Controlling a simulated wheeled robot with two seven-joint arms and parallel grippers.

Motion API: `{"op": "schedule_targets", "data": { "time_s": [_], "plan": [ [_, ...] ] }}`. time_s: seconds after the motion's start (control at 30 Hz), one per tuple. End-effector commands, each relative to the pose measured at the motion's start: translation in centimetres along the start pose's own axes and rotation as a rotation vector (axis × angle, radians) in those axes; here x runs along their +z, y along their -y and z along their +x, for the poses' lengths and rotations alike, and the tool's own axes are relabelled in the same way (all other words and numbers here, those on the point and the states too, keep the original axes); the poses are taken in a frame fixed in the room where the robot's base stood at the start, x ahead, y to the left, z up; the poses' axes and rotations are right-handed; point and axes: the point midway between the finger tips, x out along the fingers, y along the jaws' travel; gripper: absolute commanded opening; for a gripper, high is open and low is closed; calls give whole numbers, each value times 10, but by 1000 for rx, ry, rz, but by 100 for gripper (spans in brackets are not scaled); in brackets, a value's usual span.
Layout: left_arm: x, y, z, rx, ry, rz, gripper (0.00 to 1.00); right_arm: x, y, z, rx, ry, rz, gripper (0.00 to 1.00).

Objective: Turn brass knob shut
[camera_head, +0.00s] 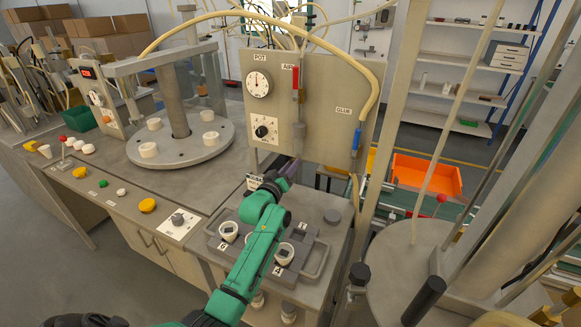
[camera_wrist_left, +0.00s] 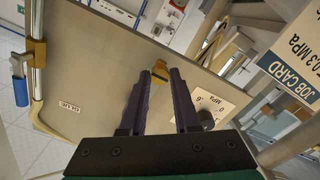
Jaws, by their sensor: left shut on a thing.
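My left gripper (camera_head: 291,170) is at the lower edge of the grey upright panel (camera_head: 325,100), with its green arm reaching up from below. In the left wrist view, the two dark purple fingers of my left gripper (camera_wrist_left: 167,74) are close together at the tips. A small brass-coloured piece, which looks like the brass knob (camera_wrist_left: 160,69), shows at the fingertips by the panel edge. The gripper is shut on it; how far the knob is turned cannot be told. In the head view the gripper hides the knob. My right gripper is not in view.
The panel carries a POT dial (camera_head: 258,84), a black knob dial (camera_head: 265,129), a red AIR lever (camera_head: 296,82) and a blue GLUE lever (camera_head: 356,140). A job card (camera_wrist_left: 287,70) is close in the wrist view. A fixture tray (camera_head: 313,262) lies below the panel.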

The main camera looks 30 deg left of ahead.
Motion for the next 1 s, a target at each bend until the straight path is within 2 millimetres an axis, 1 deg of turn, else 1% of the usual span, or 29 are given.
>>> {"op": "schedule_targets", "data": {
  "time_s": [0.03,0.2,0.23,0.3,0.6,0.7,0.77,0.87,1.0],
  "plan": [
    [-6,-4,1,8,-14,3,0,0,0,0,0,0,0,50],
    [-6,-4,1,7,-14,2,0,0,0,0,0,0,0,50],
    [-6,-3,1,7,-14,2,37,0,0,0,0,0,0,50],
    [-6,-3,1,6,-12,1,60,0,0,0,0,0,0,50],
    [-2,-1,0,2,-4,0,60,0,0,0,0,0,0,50],
    [-1,0,-6,2,-3,0,60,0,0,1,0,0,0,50],
    [0,0,-13,2,-3,0,60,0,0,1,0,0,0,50],
    [0,1,-33,0,-2,0,60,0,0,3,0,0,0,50],
    [2,1,-66,1,-1,1,60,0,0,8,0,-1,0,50]
  ]
}}
